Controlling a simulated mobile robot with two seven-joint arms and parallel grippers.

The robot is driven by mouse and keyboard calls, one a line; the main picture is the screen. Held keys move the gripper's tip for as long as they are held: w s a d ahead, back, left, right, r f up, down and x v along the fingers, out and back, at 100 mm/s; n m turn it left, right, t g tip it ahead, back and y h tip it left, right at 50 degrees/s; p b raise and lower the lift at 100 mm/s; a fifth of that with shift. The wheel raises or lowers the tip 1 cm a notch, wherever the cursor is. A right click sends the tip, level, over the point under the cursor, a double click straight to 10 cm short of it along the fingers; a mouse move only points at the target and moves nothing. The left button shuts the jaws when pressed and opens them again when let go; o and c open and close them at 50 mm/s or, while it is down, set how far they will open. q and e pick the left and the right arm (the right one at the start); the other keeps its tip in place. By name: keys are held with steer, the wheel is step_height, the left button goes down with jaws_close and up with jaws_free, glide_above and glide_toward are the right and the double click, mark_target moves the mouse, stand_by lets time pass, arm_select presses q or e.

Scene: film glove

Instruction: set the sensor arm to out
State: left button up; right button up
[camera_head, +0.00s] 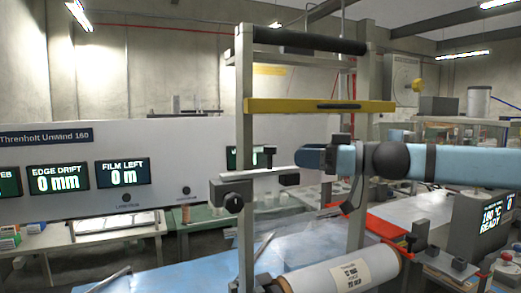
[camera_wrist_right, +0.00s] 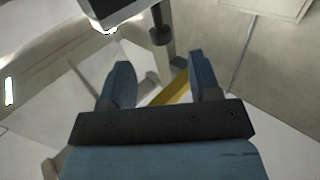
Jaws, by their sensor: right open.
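What looks like the sensor arm (camera_head: 262,173) is a pale horizontal bar on the left post of the unwind frame in the head view, with a dark block and round knob at its left and a short dark upright peg (camera_head: 270,152). The peg seems to show in the right wrist view as a dark rod with a wider end (camera_wrist_right: 160,35), beyond the fingertips. My right gripper (camera_head: 310,157) comes in from the right, just right of the peg. In the right wrist view its two blue fingers (camera_wrist_right: 163,82) are apart with nothing gripped between them. My left gripper is not in view.
A yellow crossbar (camera_head: 320,106) and a black roller (camera_head: 310,40) span the frame above. A white film roll (camera_head: 343,272) lies below. The grey panel with displays (camera_head: 75,205) stands at the left. A blue table surface (camera_head: 200,279) lies low in front.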

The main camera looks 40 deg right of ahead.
mark_target(265, 151)
steer(key=p+x, duration=0.1)
steer(key=x, duration=0.1)
steer(key=p+x, duration=0.2)
steer(key=x, duration=0.1)
steer(key=p+x, duration=0.2)
steer(key=x, duration=0.1)
steer(key=shift+w+a+r, duration=0.15)
steer(key=shift+w+r, duration=0.05)
steer(key=shift+r, duration=0.15)
steer(key=shift+w+a+f+p, duration=0.15)
steer(key=shift+w+a+p, duration=0.1)
steer(key=shift+w+p, duration=0.4)
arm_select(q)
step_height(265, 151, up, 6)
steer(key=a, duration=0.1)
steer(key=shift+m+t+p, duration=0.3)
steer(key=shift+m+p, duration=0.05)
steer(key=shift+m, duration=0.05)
arm_select(e)
steer(key=shift+w+a+f, duration=0.15)
steer(key=shift+w, duration=0.05)
steer(key=shift+c, duration=0.5)
jaws_close()
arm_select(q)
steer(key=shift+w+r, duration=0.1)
